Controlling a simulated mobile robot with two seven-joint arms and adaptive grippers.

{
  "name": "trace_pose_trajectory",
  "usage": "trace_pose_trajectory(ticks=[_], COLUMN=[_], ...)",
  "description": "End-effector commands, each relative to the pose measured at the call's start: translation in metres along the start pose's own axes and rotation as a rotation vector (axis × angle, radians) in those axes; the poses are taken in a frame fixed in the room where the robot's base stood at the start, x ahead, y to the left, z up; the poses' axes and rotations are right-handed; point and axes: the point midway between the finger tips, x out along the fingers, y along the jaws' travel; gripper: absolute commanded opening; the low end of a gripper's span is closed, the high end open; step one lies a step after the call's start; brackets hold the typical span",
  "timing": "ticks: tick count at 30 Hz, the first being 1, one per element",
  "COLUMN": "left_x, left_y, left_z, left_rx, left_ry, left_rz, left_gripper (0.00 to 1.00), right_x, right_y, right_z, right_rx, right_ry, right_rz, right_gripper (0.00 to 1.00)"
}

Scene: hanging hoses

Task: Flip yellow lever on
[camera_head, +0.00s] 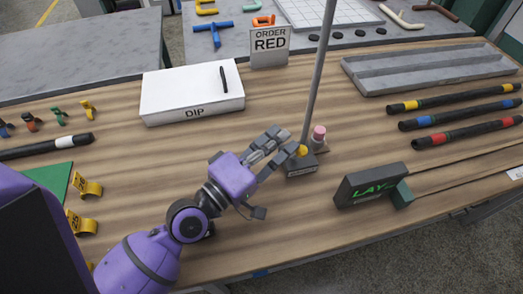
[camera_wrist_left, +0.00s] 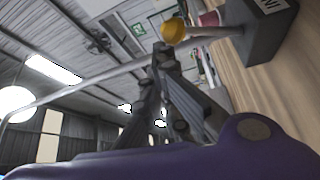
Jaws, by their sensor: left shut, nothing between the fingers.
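The yellow lever has a round yellow knob (camera_head: 303,150) above a small dark grey box (camera_head: 300,168) near the middle of the table. In the left wrist view the knob (camera_wrist_left: 174,30) sits at the end of a pale metal stem (camera_wrist_left: 212,32) that sticks out of the box (camera_wrist_left: 262,42). My left gripper (camera_head: 287,141) is shut and empty, with its fingers just left of the knob in the head view. In the wrist view its fingertips (camera_wrist_left: 161,54) lie close to the knob; I cannot tell whether they touch. My right gripper is out of view.
A thin metal pole (camera_head: 319,75) rises right beside the lever box, with a pink-topped piece (camera_head: 319,134) next to it. Several black hoses (camera_head: 455,115) lie at right.

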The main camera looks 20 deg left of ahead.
Motion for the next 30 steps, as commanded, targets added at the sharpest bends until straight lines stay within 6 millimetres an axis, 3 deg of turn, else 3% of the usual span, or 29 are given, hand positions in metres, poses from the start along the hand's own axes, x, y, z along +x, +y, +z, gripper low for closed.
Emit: trace_pose_trajectory(ticks=[18,24,30], left_x=[-0.099,-0.113,-0.114], left_y=[-0.001,0.0,0.0], left_z=[0.001,0.0,0.0], left_rx=[0.001,-0.001,-0.002], left_ry=[-0.003,0.0,0.001], left_rz=[-0.006,-0.002,0.0], left_gripper=[0.0,0.0,0.0], right_x=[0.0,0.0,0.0], right_y=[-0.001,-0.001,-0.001], right_z=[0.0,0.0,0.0], right_rx=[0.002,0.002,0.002], right_ry=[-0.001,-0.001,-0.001], right_rz=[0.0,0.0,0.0], right_gripper=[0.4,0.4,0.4])
